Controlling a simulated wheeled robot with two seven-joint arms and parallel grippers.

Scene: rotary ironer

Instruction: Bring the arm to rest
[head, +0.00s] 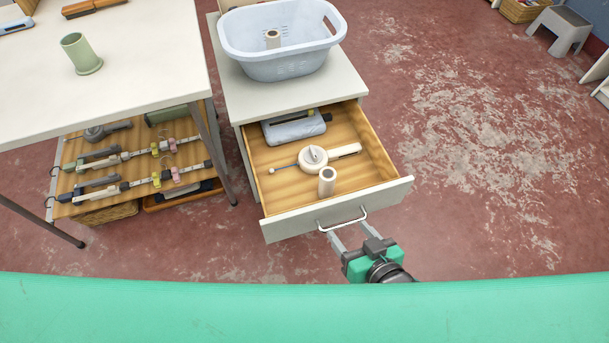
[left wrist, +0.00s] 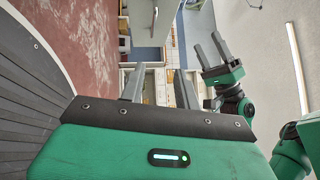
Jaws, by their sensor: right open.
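My right gripper (head: 352,234) is at the front of the open drawer (head: 385,192) in the head view. Its fingers are apart at the drawer's metal handle (head: 342,220); I cannot tell whether they touch it. My right gripper also shows in the left wrist view (left wrist: 207,50), with its two fingers apart. My left gripper (left wrist: 160,88) shows in the left wrist view with its fingers apart and nothing between them. It is not in the head view.
The drawer holds a round white device (head: 313,157), a cream cylinder (head: 327,181) and a grey-blue item (head: 293,128). A pale basin (head: 282,65) stands on the cabinet (head: 232,92). A white table (head: 140,95) is at left. Red floor (head: 480,130) is free at right.

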